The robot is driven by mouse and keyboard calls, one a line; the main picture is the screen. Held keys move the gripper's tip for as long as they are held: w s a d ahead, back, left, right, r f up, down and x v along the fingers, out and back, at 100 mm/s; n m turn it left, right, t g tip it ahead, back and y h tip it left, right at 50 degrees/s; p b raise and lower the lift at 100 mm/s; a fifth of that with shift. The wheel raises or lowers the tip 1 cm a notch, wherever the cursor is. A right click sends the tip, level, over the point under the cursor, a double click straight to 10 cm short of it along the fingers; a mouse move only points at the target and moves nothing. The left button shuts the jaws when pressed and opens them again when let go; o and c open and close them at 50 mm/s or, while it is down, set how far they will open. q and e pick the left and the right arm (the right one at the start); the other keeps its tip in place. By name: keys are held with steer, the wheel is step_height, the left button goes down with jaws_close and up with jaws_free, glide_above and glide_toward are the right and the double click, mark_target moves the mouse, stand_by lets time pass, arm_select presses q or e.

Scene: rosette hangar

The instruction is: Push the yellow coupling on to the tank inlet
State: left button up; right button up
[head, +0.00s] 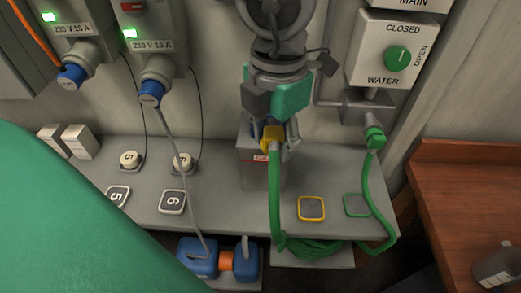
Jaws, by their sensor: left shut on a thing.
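The yellow coupling (270,139) is at the centre of the head view, with a green hose (275,195) hanging from it. My left gripper (272,124) reaches down from above and is shut on the coupling, hiding its upper part. The grey tank (262,172), with a small red-and-white label, stands on the bench directly behind and below the coupling. The tank inlet is hidden by my gripper and the coupling, so I cannot tell whether they touch. My right gripper is not in view.
The hose runs down to a coil (308,250) at the bench front and up to a green water connector (375,138). A water box (397,50) with a green knob is at right. Blue plugs (72,76) and a grey cable (183,160) are at left. A yellow-edged square (311,208) lies on the bench (230,215).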

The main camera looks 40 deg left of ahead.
arm_select(q)
steer(key=w+a+p, duration=0.2)
steer(key=w+a, duration=0.1)
steer(key=w+a+p, duration=0.2)
steer(key=w+a, duration=0.1)
steer(key=w, duration=0.1)
steer(key=w+a+f+p, duration=0.1)
steer(key=w+a+p, duration=0.1)
steer(key=w+a, duration=0.1)
steer(key=shift+w, duration=0.55)
steer(key=shift+a+f, duration=0.1)
steer(key=shift+a, duration=0.05)
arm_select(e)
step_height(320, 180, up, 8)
arm_select(q)
steer(key=shift+d+f, duration=0.2)
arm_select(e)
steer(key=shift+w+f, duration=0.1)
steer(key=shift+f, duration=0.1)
arm_select(q)
steer(key=shift+f+b, duration=0.7)
steer(key=shift+f, duration=0.55)
step_height(320, 180, down, 3)
steer(key=b, duration=0.3)
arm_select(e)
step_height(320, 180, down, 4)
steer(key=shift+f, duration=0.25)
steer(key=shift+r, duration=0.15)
